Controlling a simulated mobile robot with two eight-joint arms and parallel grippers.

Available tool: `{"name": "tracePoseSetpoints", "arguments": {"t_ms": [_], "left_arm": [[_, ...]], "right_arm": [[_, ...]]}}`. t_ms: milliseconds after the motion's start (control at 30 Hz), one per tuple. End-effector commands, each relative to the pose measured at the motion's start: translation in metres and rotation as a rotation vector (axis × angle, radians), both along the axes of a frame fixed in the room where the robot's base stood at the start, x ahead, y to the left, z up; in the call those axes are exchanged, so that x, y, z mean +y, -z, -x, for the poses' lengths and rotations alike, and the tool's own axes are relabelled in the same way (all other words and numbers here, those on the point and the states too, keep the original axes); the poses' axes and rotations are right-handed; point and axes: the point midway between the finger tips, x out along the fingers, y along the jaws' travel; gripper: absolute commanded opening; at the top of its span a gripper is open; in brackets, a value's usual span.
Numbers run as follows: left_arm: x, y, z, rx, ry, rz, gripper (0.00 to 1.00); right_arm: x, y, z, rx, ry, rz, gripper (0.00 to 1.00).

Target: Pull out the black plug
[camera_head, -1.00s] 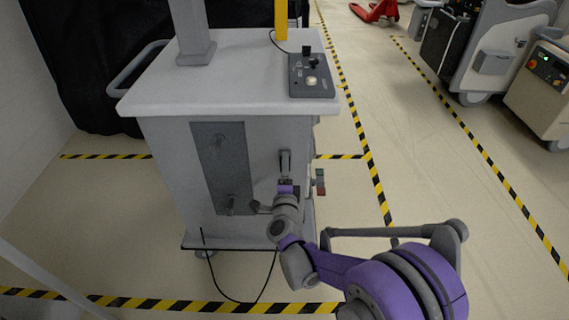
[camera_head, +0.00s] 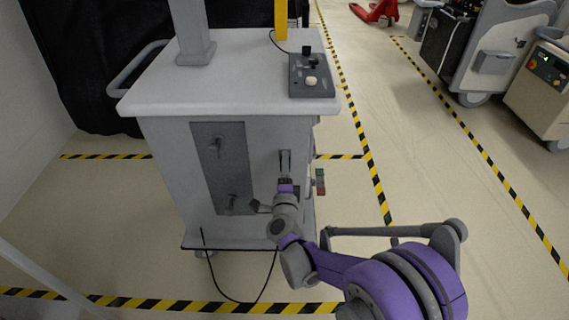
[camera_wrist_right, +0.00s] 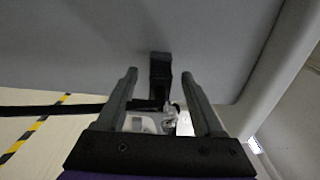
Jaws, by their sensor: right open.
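The black plug (camera_wrist_right: 160,68) shows in the right wrist view, against the grey wall of the cart. It lies between the two fingers of my right gripper (camera_wrist_right: 160,74), with a visible gap on each side. In the head view my right gripper (camera_head: 285,160) is at the front face of the cart (camera_head: 160,170), to the right of its dark panel. The fingers are open and I cannot make out the plug there. A black cable (camera_head: 240,302) hangs in a loop at the front of the cart. My left gripper is not in view.
A dark panel (camera_head: 224,178) with protruding handles is on the cart front, left of my right gripper. A control box (camera_head: 312,83) sits on the cart top. Striped tape (camera_head: 372,170) marks the floor. Open floor lies to the right, with other carts (camera_head: 490,60) beyond.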

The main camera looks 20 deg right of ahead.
Motion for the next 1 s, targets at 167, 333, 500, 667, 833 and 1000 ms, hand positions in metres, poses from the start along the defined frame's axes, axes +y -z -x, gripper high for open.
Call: {"name": "tracePoseSetpoints", "arguments": {"t_ms": [167, 333, 500, 667, 833, 1000], "left_arm": [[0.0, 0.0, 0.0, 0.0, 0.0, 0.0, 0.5], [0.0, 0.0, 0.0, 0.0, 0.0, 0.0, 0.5], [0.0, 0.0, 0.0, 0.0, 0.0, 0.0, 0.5], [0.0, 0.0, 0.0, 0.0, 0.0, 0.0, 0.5], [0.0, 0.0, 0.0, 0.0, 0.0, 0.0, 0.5], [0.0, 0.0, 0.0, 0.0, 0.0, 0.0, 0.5]], "right_arm": [[0.0, 0.0, 0.0, 0.0, 0.0, 0.0, 0.45], [0.0, 0.0, 0.0, 0.0, 0.0, 0.0, 0.15], [0.0, 0.0, 0.0, 0.0, 0.0, 0.0, 0.0], [0.0, 0.0, 0.0, 0.0, 0.0, 0.0, 0.0], [0.0, 0.0, 0.0, 0.0, 0.0, 0.0, 0.0], [0.0, 0.0, 0.0, 0.0, 0.0, 0.0, 0.0]]}}
